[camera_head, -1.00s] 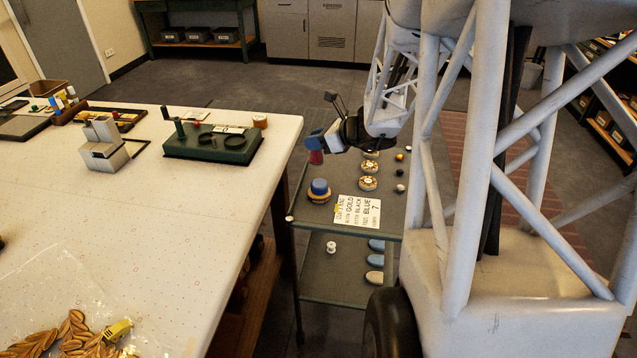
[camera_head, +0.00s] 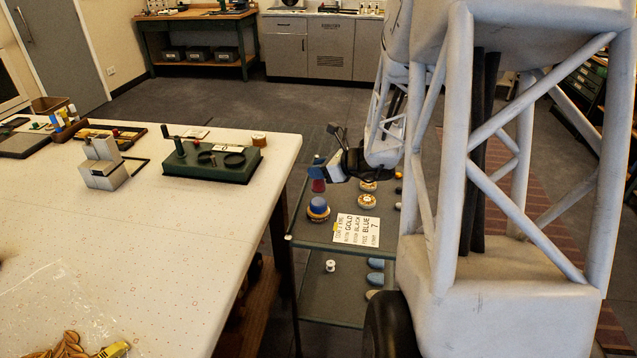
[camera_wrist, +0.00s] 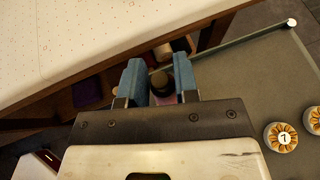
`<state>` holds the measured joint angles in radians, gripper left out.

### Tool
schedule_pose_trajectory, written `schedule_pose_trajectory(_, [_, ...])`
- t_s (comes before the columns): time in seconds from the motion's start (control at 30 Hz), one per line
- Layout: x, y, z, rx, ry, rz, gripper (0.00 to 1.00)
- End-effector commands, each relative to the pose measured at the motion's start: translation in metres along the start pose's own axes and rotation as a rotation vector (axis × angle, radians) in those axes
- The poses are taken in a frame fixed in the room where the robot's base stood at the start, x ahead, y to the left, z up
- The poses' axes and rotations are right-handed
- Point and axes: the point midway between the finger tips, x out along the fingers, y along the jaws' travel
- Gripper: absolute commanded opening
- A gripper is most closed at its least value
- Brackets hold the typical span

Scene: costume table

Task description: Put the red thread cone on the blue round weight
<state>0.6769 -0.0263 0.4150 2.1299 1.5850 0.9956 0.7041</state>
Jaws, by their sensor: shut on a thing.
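My gripper (camera_head: 318,171) is shut on the red thread cone (camera_head: 319,186), which hangs below the fingers, roughly upright. In the wrist view the blue fingers (camera_wrist: 159,82) stand either side of the cone's dark top (camera_wrist: 160,81), with a pinkish part below it. The blue round weight (camera_head: 318,205) sits on a gold-rimmed disc on the trolley's top shelf. In the head view the cone is just above the weight; whether they touch I cannot tell. The weight is hidden in the wrist view.
A white card (camera_head: 356,229) lies right of the weight. Gold-patterned discs (camera_head: 367,201) and small balls stand farther right; one disc marked 7 (camera_wrist: 281,137) shows in the wrist view. The white table's edge (camera_head: 278,190) is close on the left. The trolley's lower shelf holds a white spool (camera_head: 330,265).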

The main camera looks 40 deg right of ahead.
Motion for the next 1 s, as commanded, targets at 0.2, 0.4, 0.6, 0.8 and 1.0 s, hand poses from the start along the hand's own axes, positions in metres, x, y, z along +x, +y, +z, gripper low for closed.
schedule_pose_trajectory(0.2, [0.001,0.000,-0.002,-0.001,0.000,0.000,0.06])
schedule_pose_trajectory(0.4, [0.002,0.000,-0.004,0.000,0.000,0.000,0.06])
schedule_pose_trajectory(0.6, [0.010,0.000,-0.022,0.002,0.001,0.002,0.06])
schedule_pose_trajectory(0.8, [0.018,0.000,-0.036,-0.001,0.001,0.000,0.06])
schedule_pose_trajectory(1.0, [0.018,0.000,-0.038,-0.002,0.000,0.000,0.06])
